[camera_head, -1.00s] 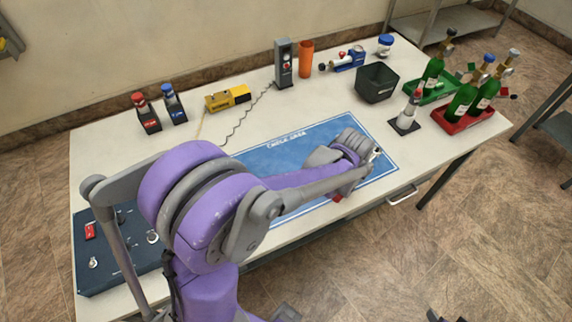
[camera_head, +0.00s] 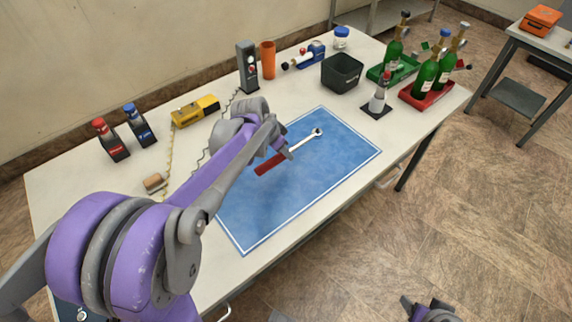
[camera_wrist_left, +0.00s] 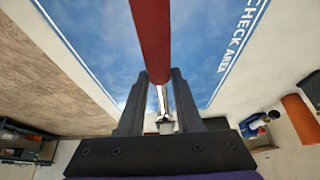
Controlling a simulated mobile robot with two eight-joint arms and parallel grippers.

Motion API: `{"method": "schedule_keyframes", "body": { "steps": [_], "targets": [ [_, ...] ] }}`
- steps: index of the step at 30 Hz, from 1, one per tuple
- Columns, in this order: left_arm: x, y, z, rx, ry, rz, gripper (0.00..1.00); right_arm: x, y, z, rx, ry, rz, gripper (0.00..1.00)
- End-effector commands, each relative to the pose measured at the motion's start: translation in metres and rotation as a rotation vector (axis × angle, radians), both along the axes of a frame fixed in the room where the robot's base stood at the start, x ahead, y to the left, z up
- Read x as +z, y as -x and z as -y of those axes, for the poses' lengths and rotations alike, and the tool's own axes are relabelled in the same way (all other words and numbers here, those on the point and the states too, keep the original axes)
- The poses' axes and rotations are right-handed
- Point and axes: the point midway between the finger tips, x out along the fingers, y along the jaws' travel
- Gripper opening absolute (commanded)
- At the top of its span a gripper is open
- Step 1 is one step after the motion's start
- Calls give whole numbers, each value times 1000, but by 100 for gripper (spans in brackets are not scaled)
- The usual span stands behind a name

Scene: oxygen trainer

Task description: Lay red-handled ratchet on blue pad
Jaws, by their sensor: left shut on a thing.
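The red-handled ratchet (camera_head: 268,165) is over the blue pad (camera_head: 300,190), its bright metal head toward the back right. My left gripper (camera_head: 283,151) is shut on it near where the handle meets the shaft. In the left wrist view the red handle (camera_wrist_left: 152,38) runs out from between the fingers (camera_wrist_left: 159,88), with the blue pad (camera_wrist_left: 95,38) behind it. I cannot tell whether the ratchet touches the pad or hangs just above it. Part of my right gripper (camera_head: 428,308) shows at the bottom edge; its jaws are unclear.
Along the back stand red and blue bottles (camera_head: 112,140), a yellow device (camera_head: 195,110), a grey meter (camera_head: 247,67) and an orange cup (camera_head: 268,60). A black bin (camera_head: 342,72), a cone-like item (camera_head: 378,92) and trays of green bottles (camera_head: 424,98) are at right. The pad's front is clear.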

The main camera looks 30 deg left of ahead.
Motion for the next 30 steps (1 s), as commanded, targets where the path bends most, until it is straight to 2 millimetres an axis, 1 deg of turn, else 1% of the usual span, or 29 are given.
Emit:
{"method": "schedule_keyframes", "body": {
  "steps": [1,5,13,16,22,29,30],
  "targets": [
    [-8,0,0,0,0,0,0,-1,0,0,0,0,-1,70],
    [-20,0,0,0,0,0,0,-2,0,0,0,0,-1,70],
    [-54,0,0,0,-1,0,0,-7,1,0,0,0,-2,70],
    [-57,0,0,1,0,0,0,-7,1,0,0,0,-3,70],
    [-57,0,0,1,0,0,0,-7,1,0,0,0,-3,70],
    [-64,0,0,1,-1,-1,0,-13,2,0,0,0,-5,70],
    [-65,0,0,1,-1,-2,36,-13,2,0,0,0,-5,70]
  ]
}}
